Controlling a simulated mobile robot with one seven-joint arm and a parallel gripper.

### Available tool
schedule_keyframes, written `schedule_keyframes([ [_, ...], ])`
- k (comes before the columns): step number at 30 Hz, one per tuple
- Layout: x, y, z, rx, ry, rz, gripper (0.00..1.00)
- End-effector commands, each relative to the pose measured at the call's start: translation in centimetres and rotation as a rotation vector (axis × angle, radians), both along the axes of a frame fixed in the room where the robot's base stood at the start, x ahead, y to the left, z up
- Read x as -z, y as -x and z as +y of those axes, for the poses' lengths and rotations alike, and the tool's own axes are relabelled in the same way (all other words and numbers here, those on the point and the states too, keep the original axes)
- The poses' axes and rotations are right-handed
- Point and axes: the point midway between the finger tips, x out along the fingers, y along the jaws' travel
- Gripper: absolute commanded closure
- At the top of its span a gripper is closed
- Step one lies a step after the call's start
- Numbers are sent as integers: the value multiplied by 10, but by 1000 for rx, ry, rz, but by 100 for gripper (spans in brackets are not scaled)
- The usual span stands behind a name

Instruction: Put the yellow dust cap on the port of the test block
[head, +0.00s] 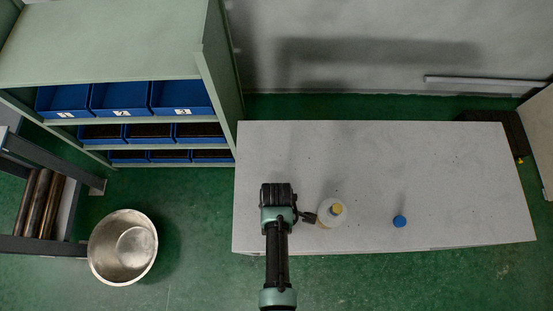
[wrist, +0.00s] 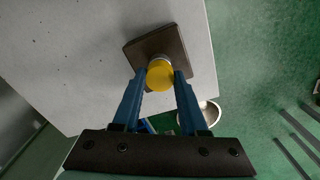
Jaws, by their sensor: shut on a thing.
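The yellow dust cap (wrist: 160,75) is between the tips of my gripper (wrist: 161,79) in the wrist view, and the fingers are shut on it. Behind it is a dark brown square block (wrist: 140,50), seemingly the test block, with a silvery ring, seemingly the port (wrist: 160,58), largely hidden by the cap. The cap lines up with the ring. I cannot tell whether it is seated or just in front. In the head view my gripper (head: 309,217) is beside a pale rounded object (head: 327,219) with a yellow spot on top; its match to the wrist view is unclear.
A blue round cap (head: 399,221) lies on the grey table (head: 450,180), right of my gripper. The table's right part is otherwise clear. A metal bowl (head: 122,247) stands on the floor at left. A shelf (head: 222,75) with blue bins (head: 122,99) stands behind left.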

Motion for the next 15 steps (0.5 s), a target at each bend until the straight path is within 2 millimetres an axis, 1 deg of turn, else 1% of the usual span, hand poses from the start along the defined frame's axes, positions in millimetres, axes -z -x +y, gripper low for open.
schedule_keyframes([
  [11,10,0,0,0,0,0,100],
  [12,9,0,0,0,0,-1,50],
  [14,9,0,0,0,0,0,40],
  [15,9,0,0,0,0,0,32],
])
